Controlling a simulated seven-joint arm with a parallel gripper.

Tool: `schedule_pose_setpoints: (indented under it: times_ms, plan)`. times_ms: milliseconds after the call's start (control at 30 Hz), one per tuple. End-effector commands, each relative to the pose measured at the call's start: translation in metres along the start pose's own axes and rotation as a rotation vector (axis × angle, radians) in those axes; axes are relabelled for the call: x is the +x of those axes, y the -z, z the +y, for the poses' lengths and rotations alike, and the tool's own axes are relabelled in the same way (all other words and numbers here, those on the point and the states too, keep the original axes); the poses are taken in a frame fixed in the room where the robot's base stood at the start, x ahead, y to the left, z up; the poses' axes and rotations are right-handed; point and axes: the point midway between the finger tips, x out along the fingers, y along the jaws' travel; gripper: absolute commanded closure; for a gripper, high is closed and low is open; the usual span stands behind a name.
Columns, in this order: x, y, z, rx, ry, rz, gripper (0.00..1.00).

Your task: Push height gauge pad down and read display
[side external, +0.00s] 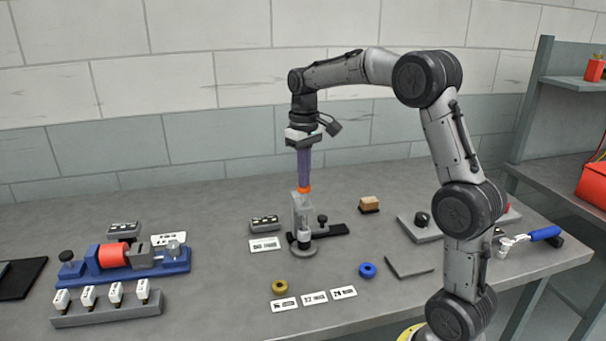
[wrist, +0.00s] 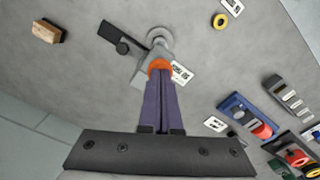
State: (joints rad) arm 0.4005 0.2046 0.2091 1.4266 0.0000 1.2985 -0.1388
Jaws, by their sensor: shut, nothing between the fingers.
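My gripper (side external: 304,187) points straight down, its long purple fingers shut with nothing between them. Its orange fingertips are at the top of the grey height gauge (side external: 301,212); I cannot tell whether they touch it. In the wrist view the orange tips (wrist: 160,66) cover part of the gauge (wrist: 158,40), including its pad. The gauge stands upright on a round base beside a black bar. A small display box (side external: 264,223) sits left of the gauge, with a label card in front; its reading is too small to make out.
A blue fixture with a red cylinder (side external: 113,255) and a rack of white-topped pieces (side external: 108,312) stand at left. A yellow ring (side external: 279,286), a blue ring (side external: 368,270) and label cards lie in front. A wooden-topped block (side external: 369,204) is behind right.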

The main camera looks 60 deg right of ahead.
Motion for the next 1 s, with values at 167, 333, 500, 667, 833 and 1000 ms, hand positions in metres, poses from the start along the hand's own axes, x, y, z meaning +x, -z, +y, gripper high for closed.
schedule_pose_setpoints:
  times_ms: [167, 333, 500, 667, 833, 1000]
  plan:
    - [0.003, -0.001, 0.000, 0.000, 0.001, -0.006, 1.00]
    - [0.002, 0.000, 0.000, 0.000, 0.001, -0.007, 1.00]
    - [-0.007, 0.000, 0.000, 0.000, 0.001, -0.004, 1.00]
    - [-0.018, 0.000, 0.000, 0.000, 0.000, -0.004, 1.00]
    - [-0.029, 0.000, 0.000, 0.000, 0.000, -0.003, 1.00]
    - [-0.040, 0.000, 0.000, 0.000, 0.000, -0.003, 1.00]
